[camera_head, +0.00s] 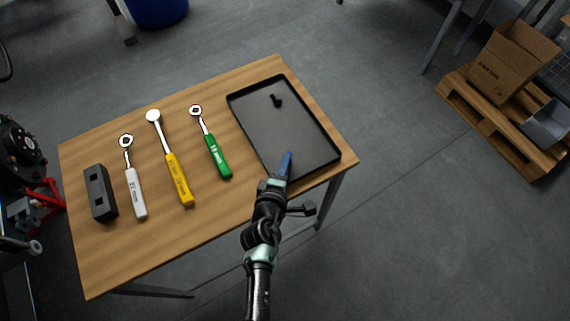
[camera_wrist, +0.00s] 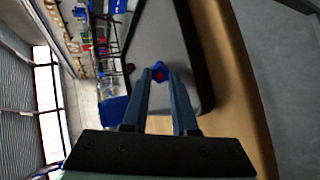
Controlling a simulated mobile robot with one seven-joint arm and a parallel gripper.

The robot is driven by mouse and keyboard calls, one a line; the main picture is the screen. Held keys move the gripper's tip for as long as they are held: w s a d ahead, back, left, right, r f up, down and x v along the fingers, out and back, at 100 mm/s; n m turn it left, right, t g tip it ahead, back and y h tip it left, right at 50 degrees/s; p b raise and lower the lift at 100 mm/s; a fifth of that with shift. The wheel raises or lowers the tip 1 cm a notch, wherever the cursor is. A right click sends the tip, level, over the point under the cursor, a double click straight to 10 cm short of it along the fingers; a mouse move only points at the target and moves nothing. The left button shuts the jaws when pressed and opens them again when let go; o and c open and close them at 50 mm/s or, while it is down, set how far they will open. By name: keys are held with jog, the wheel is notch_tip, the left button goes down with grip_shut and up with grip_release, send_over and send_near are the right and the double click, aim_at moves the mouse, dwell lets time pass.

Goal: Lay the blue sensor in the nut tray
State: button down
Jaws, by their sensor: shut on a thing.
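The blue sensor (camera_head: 287,162) is held at the end of my gripper (camera_head: 279,178), over the near edge of the nut tray in the head view. The nut tray (camera_head: 290,124) is a dark, shallow rectangular tray on the table's right side. It also shows beneath the fingers in the wrist view (camera_wrist: 166,34). The gap between sensor and tray floor cannot be judged.
A small black part (camera_head: 276,101) lies in the tray's far half. Green (camera_head: 217,157), yellow (camera_head: 179,182) and white (camera_head: 136,196) ratchet tools and a dark block (camera_head: 100,193) lie left on the wooden table (camera_head: 215,223). The tray's middle is clear.

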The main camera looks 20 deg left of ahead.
jog(key=c, duration=0.7)
grip_release()
jog(key=shift+o, duration=0.4)
jog(key=shift+s, duration=0.1)
jog(key=shift+f, duration=0.15)
jog(key=shift+s, duration=0.15)
jog(key=v, duration=1.2)
jog(key=shift+r+p, duration=0.45)
jog(key=shift+r, duration=0.1)
jog(key=shift+s, duration=0.1)
